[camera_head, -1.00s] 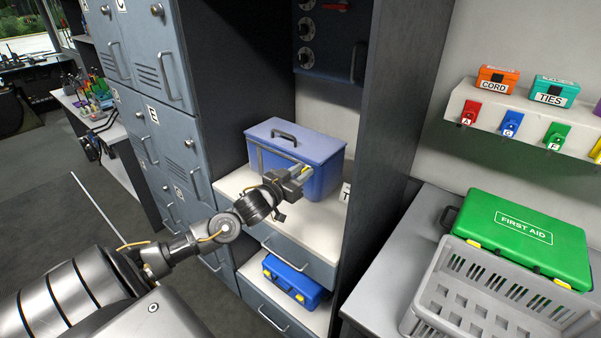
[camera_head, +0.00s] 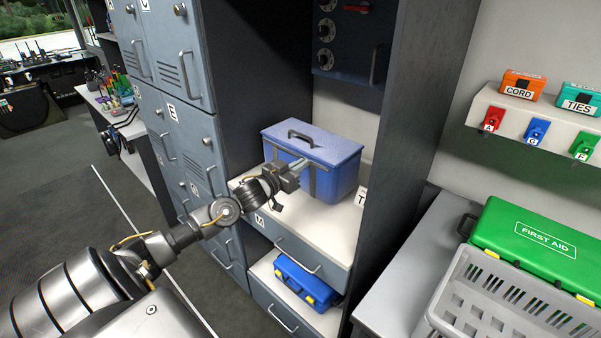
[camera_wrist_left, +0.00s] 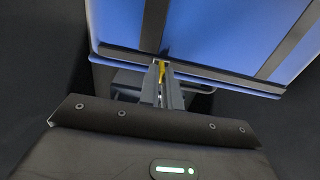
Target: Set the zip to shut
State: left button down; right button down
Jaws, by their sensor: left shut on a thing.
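A blue cooler-like bag (camera_head: 335,180) with a dark top handle and grey straps stands on a white shelf in the open cabinet. My left gripper (camera_head: 303,164) is at the upper front of the bag, just below its lid edge. In the left wrist view the fingers (camera_wrist_left: 162,68) are closed together on a small yellow zip pull (camera_wrist_left: 162,70) at the bag's dark edge seam. The fingers hide most of the pull. How far along the seam the zip is closed cannot be told. My right gripper is not in view.
A blue case (camera_head: 306,281) lies in the open lower compartment. Grey lockers (camera_head: 190,145) stand left, and a dark cabinet side wall (camera_head: 415,110) bounds the right. A green first aid box (camera_head: 535,240) and grey crate (camera_head: 490,300) sit on the right counter.

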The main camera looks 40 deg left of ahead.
pick_arm(q)
jog(key=a, duration=0.6)
jog(key=a+b, duration=0.1)
jog(key=a, duration=0.2)
jog(key=shift+w, duration=0.25)
jog(key=a+b, duration=0.2)
jog(key=a, duration=0.3)
jog(key=a+b, duration=0.2)
jog(key=a, duration=0.3)
jog(key=shift+w+a, duration=0.2)
jog(key=shift+a, duration=0.65)
jog(key=shift+r, duration=0.15)
jog(key=c, duration=1.6)
grip_release()
jog(key=shift+a, duration=0.15)
jog(key=shift+s, duration=0.1)
